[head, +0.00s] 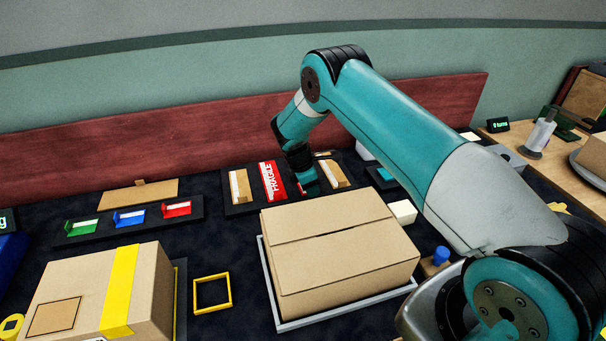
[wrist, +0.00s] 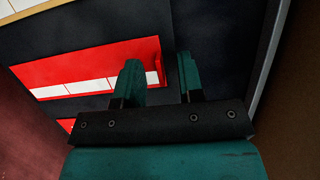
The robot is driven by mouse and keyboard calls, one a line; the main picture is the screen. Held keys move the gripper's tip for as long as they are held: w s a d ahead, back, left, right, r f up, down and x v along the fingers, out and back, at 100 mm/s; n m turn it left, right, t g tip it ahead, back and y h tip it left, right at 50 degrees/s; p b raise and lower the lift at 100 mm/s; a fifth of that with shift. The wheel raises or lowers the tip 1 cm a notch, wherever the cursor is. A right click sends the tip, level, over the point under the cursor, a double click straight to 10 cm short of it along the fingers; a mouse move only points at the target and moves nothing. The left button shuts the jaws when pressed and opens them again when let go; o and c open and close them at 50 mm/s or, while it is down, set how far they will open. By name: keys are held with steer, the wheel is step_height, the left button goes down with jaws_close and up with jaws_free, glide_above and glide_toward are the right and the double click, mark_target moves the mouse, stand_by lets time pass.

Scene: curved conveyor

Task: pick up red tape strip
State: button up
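A red strip with a row of white blocks (wrist: 85,66) lies on a dark surface in the wrist view. Its right end lies between my gripper's fingertips (wrist: 158,72), close to the left finger, which overlaps part of it. The fingers are apart, with a gap on the right side of the strip's end. In the head view my gripper (head: 307,181) points down at the back tray, and a small red piece shows beside it. A red FRAGILE label (head: 271,181) lies just left of the gripper. Whether the fingers touch the strip cannot be told.
A large closed carton (head: 340,250) stands in front of the gripper. Brown strips (head: 240,186) lie in the dark tray. Small green, blue and red holders (head: 130,217) stand to the left. A taped box (head: 75,290) and a yellow frame (head: 211,292) are at front left. A red wall rises behind.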

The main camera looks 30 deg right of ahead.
steer(key=shift+c, duration=0.4)
jaws_close()
